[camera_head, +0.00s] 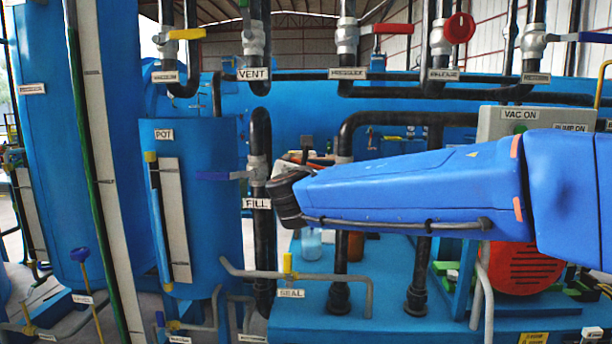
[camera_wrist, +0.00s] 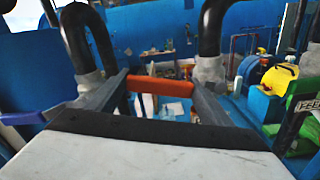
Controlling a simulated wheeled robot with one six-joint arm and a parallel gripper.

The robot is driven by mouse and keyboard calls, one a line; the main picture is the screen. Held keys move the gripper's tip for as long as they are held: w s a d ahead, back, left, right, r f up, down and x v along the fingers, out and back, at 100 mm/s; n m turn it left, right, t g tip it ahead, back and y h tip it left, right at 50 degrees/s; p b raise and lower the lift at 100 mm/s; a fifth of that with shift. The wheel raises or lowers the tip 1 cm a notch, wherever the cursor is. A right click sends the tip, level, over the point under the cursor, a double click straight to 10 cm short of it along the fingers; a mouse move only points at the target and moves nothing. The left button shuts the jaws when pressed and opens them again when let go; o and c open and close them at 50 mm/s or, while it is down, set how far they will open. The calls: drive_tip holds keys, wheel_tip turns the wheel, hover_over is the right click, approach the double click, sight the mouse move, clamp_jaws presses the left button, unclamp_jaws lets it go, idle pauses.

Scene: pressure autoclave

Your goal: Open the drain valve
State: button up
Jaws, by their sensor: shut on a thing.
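An orange valve handle (camera_wrist: 160,86) lies crosswise between the two grey fingers of my gripper (camera_wrist: 158,92) in the wrist view. My gripper is shut on it. The handle appears to belong to the valve body (camera_wrist: 208,72) on the black pipe at the right. No drain label is readable, so I cannot confirm its name. In the head view my wrist and arm hide most of this spot; the black pipe (camera_head: 345,245) runs down behind my arm.
The fill valve's purple-blue handle (camera_head: 213,175) is close at the left, and shows in the wrist view (camera_wrist: 25,117). The blue pot (camera_head: 205,220) stands left of my wrist. Vent and release valves sit above. A yellow seal handle (camera_head: 288,263) is below.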

drive_tip(key=r+m, duration=0.1)
drive_tip(key=d+r+m, duration=0.1)
drive_tip(key=r+m, duration=0.1)
drive_tip(key=shift+d+m, duration=0.25)
drive_tip(key=shift+m, duration=0.15)
drive_tip(key=r+m, duration=0.1)
drive_tip(key=d+r+m, duration=0.1)
drive_tip(key=shift+d+m, duration=0.3)
drive_tip(key=shift+m, duration=0.1)
drive_tip(key=shift+s+d+r+m, duration=0.1)
drive_tip(key=shift+d+r+m, duration=0.3)
drive_tip(key=shift+d+m, duration=0.85)
drive_tip(key=shift+d+r+m, duration=0.35)
drive_tip(key=shift+d+m, duration=0.65)
drive_tip(key=shift+m, duration=0.5)
drive_tip(key=shift+s+d+r+m, duration=0.1)
drive_tip(key=shift+d+r+m, duration=0.3)
drive_tip(key=shift+d+m, duration=0.85)
drive_tip(key=o, duration=1.2)
